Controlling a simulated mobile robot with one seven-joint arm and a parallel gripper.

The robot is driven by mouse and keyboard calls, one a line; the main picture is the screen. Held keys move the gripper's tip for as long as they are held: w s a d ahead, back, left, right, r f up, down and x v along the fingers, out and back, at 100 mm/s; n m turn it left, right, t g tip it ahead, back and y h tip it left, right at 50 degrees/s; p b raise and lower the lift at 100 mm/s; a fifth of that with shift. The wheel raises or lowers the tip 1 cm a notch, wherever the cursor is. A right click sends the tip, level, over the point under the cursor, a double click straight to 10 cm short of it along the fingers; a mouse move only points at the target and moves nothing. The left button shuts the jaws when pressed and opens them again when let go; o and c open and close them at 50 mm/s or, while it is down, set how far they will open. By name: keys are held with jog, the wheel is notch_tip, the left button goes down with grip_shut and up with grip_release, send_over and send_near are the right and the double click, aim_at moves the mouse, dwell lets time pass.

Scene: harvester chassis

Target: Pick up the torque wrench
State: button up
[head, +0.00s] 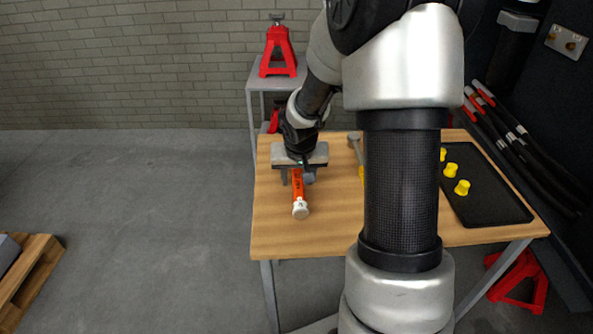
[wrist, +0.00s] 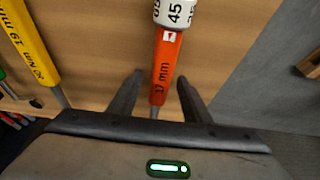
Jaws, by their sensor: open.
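An orange torque wrench (head: 298,187) with a white end lies on the wooden table, pointing toward the front. In the wrist view its orange body (wrist: 167,62) reads "17 mm" and its white numbered end is cut off at the top. My gripper (head: 300,172) is above the far part of this wrench. In the wrist view my gripper (wrist: 159,80) is open, one finger on each side of the orange wrench, with gaps showing on both sides. A yellow tool (wrist: 33,45) marked "19 mm" lies to the left there; my arm partly hides it in the head view.
The table (head: 275,232) is clear at its front left. A black tray (head: 490,200) with yellow pieces (head: 462,187) is at the right. A red jack stand (head: 278,50) stands on a shelf behind. A wooden pallet (head: 35,262) is on the floor at far left.

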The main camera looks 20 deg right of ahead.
grip_shut()
jog(key=shift+r, duration=0.15)
notch_tip(320, 180, up, 10)
jog(key=p, duration=0.3)
dwell(0.4)
jog(key=c, duration=0.9)
grip_release()
grip_shut()
